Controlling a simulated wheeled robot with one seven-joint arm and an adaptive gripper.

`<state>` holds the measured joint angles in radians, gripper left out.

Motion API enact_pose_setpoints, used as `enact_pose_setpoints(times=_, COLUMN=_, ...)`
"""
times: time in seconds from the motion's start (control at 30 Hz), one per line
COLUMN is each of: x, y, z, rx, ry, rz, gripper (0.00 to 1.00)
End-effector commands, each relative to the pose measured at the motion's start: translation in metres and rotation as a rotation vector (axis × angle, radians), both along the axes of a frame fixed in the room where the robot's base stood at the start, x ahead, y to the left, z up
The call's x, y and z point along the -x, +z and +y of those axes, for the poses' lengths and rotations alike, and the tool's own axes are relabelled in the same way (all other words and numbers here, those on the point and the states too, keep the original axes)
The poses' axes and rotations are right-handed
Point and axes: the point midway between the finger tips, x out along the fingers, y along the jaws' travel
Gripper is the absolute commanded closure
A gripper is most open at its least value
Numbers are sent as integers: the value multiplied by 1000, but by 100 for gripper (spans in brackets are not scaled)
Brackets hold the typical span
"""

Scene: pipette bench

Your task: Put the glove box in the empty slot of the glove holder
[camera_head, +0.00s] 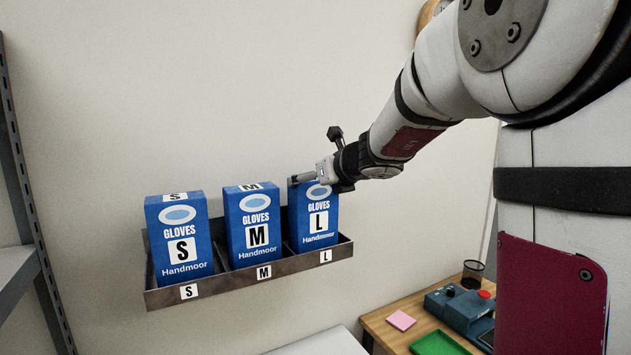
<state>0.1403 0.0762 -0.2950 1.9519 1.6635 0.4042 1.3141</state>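The glove holder (221,282) is a dark metal wall tray with slots labelled S, M and L. A blue S box (180,238) stands in the left slot and a blue M box (251,226) in the middle slot. A blue L box (317,223) stands in or just over the right slot, roughly upright; its base is hidden behind the tray's front lip. My gripper (301,180) is at the top of the L box, in front of its upper edge. The fingers are small and seen from the side, so I cannot tell whether they grip the box.
A wooden desk (378,326) at lower right carries a pink note pad (401,320), a green tray (438,344), a blue device (459,308) and a dark mesh cup (473,273). A metal shelf rack (30,215) stands at the left. The wall above the holder is clear.

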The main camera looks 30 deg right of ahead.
Motion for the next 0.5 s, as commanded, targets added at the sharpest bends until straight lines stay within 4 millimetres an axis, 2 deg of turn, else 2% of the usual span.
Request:
enact_pose_setpoints(times=0.13, x=-1, y=-3, z=0, rx=0, ry=0, rz=-1, gripper=66)
enact_pose_setpoints(times=0.17, x=0, y=-4, z=0, rx=0, ry=0, rz=1, gripper=5)
enact_pose_setpoints(times=0.2, x=0, y=-3, z=0, rx=0, ry=0, rz=1, gripper=0)
enact_pose_setpoints(times=0.5, x=0, y=-3, z=0, rx=0, ry=0, rz=1, gripper=0)
